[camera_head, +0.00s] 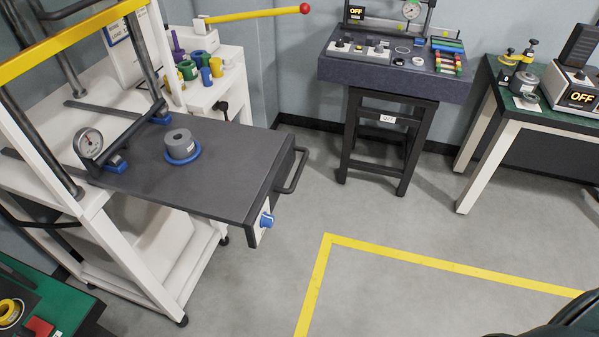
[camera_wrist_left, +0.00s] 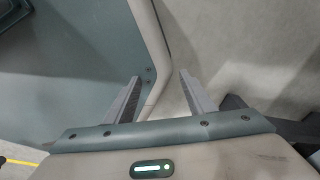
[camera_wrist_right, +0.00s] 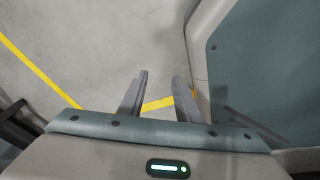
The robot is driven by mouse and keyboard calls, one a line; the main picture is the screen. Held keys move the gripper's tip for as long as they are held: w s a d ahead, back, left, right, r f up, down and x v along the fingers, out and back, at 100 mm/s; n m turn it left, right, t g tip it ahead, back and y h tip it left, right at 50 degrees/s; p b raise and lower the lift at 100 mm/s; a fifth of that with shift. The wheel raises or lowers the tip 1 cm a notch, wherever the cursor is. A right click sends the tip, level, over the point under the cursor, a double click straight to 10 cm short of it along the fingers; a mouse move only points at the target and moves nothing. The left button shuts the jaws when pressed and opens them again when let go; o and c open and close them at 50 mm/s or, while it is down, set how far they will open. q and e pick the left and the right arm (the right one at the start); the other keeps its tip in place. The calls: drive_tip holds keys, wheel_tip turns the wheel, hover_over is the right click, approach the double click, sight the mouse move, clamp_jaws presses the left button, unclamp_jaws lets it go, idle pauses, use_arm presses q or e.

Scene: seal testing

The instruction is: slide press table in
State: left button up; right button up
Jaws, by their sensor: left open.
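The press table (camera_head: 215,165) is a dark grey sliding plate in the white press frame at the left of the head view. It stands pulled out toward the right, with a dark bar handle (camera_head: 293,170) on its right end and a blue knob (camera_head: 266,220) below. A grey cylinder (camera_head: 178,140) sits on a blue ring (camera_head: 183,153) on the plate. My left gripper (camera_wrist_left: 158,92) shows in its wrist view, open and empty beside my own body. My right gripper (camera_wrist_right: 160,88) shows in its wrist view, fingers apart and empty above the floor. Neither gripper shows in the head view.
A dial gauge (camera_head: 89,143) stands by the plate's left side. A yellow lever with a red ball (camera_head: 305,9) reaches over the back. A granite-topped stand (camera_head: 395,75) and a green-topped bench (camera_head: 540,112) stand at the back. Floor (camera_head: 430,210) right of the press is clear, with yellow tape.

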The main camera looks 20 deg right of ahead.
drive_tip(key=w+d+r+n+t+b, duration=0.15)
drive_tip(key=w+r, duration=0.35)
drive_tip(key=w, duration=0.5)
drive_tip(key=w+d+r+n+t+b, duration=0.1)
drive_tip(key=w+r+n+t+b, duration=0.2)
drive_tip(key=w, duration=0.7)
drive_tip(key=w+r+n+t+b, duration=0.35)
drive_tip(key=w+r, duration=0.75)
drive_tip(key=r, duration=0.4)
use_arm(q)
drive_tip(key=w+d+r+b, duration=0.1)
drive_tip(key=w+r+b, duration=0.1)
drive_tip(key=w, duration=0.6)
drive_tip(key=w+d+r+t+b, duration=0.1)
drive_tip(key=w+d+b, duration=0.1)
drive_tip(key=w, duration=0.6)
drive_tip(key=shift+r+b, duration=0.4)
drive_tip(key=shift+b, duration=0.45)
use_arm(e)
drive_tip(key=w+a+r+n+t+y, duration=0.1)
drive_tip(key=a+r+n+t, duration=0.2)
drive_tip(key=r, duration=1.3)
drive_tip(key=a+r+n+t+y, duration=0.2)
drive_tip(key=a+r+t, duration=0.3)
drive_tip(key=r, duration=1.2)
drive_tip(key=shift+w+n+t+y, duration=0.3)
drive_tip(key=shift+w+n, duration=0.05)
drive_tip(key=shift+n, duration=0.35)
